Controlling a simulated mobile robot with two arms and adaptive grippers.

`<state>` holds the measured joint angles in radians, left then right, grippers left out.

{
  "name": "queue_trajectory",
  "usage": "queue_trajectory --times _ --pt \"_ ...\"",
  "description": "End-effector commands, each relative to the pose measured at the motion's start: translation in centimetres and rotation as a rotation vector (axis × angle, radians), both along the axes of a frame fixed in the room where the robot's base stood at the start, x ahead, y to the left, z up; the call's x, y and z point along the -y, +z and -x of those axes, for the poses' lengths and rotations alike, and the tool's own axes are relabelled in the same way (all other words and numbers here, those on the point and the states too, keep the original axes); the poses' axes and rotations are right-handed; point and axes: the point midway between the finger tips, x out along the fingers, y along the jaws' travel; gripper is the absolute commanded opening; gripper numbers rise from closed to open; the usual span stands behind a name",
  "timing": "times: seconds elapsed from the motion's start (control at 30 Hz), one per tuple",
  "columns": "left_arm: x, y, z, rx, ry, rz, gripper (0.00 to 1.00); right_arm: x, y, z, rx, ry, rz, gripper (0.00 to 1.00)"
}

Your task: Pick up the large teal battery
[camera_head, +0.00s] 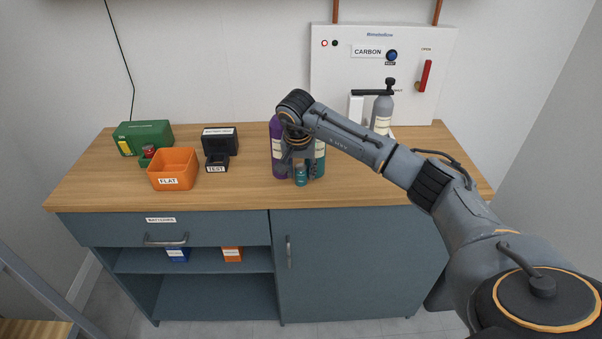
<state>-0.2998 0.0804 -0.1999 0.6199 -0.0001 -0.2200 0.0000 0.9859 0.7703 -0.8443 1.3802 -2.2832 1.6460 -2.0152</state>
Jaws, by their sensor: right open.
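A teal battery (301,176) stands upright near the front of the wooden counter. My right gripper (299,165) points down over it, with its fingers around or just beside the battery's upper part. The right gripper is open. Whether the fingers touch the battery cannot be told. A purple bottle (276,150) stands close on the left of the gripper and a taller teal bottle (319,160) close on the right, partly hidden by my arm. My left gripper is not in view.
On the counter (235,190) are an orange bin (173,170) labelled FLAT, a green box (143,136) and a black TEST box (217,160). A grey cylinder (382,110) stands before the white CARBON panel (345,70). The counter's right front is partly covered by my arm.

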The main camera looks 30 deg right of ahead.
Motion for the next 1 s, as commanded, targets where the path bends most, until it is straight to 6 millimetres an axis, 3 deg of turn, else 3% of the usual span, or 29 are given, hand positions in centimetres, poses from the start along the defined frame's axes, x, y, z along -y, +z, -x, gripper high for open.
queue_trajectory --times 0.1,0.3,0.33,0.73,0.9,1.0 --pt "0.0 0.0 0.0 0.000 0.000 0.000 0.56 0.0 0.0 0.0 0.000 0.000 0.000 0.42" --pt "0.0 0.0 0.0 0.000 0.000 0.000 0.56 0.0 0.0 0.0 0.000 -0.001 0.000 0.02" --pt "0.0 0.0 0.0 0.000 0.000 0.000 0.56 0.0 0.0 0.0 0.000 -0.001 0.000 0.00" --pt "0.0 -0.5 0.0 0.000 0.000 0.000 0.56 0.1 0.8 -0.1 0.005 -0.001 0.000 0.00" --pt "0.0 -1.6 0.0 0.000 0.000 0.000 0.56 0.1 3.0 -0.2 0.008 -0.001 0.002 0.00" --pt "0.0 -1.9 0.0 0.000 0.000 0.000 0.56 -0.5 4.8 1.1 0.008 0.001 0.002 0.00"
